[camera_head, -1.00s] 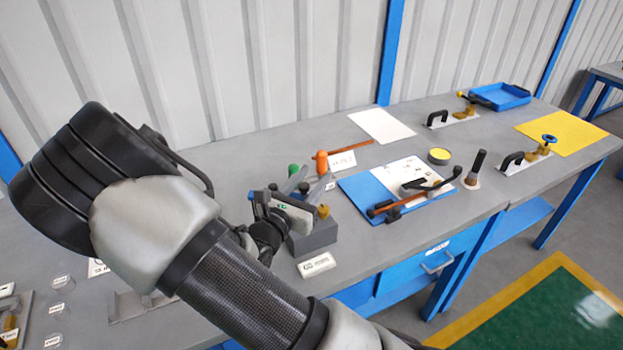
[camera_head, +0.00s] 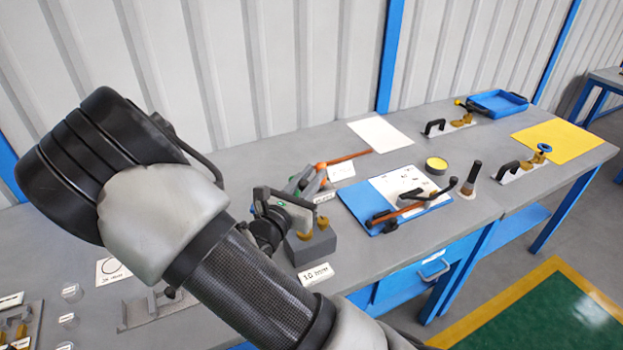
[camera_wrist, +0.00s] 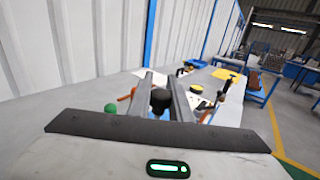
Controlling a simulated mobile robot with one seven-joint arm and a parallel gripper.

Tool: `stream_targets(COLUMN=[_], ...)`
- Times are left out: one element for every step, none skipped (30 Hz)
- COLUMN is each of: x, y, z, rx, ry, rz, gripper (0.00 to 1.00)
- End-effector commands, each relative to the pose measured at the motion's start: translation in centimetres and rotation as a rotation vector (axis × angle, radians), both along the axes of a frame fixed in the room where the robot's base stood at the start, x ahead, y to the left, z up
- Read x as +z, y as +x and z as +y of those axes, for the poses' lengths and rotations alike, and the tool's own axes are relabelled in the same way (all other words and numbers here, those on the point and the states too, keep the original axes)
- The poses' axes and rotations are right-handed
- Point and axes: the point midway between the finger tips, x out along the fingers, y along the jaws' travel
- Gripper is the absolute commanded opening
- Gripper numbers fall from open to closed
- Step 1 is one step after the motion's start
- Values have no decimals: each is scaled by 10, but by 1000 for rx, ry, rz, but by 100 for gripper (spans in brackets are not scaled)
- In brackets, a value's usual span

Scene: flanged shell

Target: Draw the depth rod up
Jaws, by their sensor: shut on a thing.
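My gripper (camera_head: 303,186) is over the grey block (camera_head: 314,248) on the bench, with its two grey fingers pointing away from my wrist. In the wrist view, the fingers (camera_wrist: 164,84) are on either side of a round black knob (camera_wrist: 160,100), which I take to be the top of the depth rod. The gripper is shut on it. The rod below the knob is hidden behind the gripper body. Brass-coloured parts (camera_head: 304,235) show at the top of the block, below the gripper; I cannot tell whether they join the rod.
An orange-handled tool (camera_head: 345,159) lies behind the gripper. A blue mat (camera_head: 432,203) with a sheet and a lever tool is to the right. A green knob (camera_wrist: 110,108) is left of the fingers.

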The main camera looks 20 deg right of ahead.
Motion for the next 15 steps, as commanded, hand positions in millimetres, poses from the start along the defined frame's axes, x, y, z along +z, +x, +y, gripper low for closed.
stream_targets(x=[17,19,21,21,21,20,20,20,21,21,21,21,22,22,21], y=[0,0,0,0,0,0,0,0,1,1,1,1,1,1,1], z=[0,0,0,0,0,0,0,0,0,0,0,0,0,0,0], rx=[-1,-1,0,0,0,0,0,0,0,0,0,0,0,0,0], ry=[1,1,1,1,0,-1,-1,-1,-2,-2,-2,-2,-2,-2,-2], rz=[-1,-1,-1,-1,-1,-2,-4,-4,-5,-6,-6,-7,-7,-7,-7], gripper=[0,0,0,0,0,0,0,0,0,0,0,0,23,28,35])
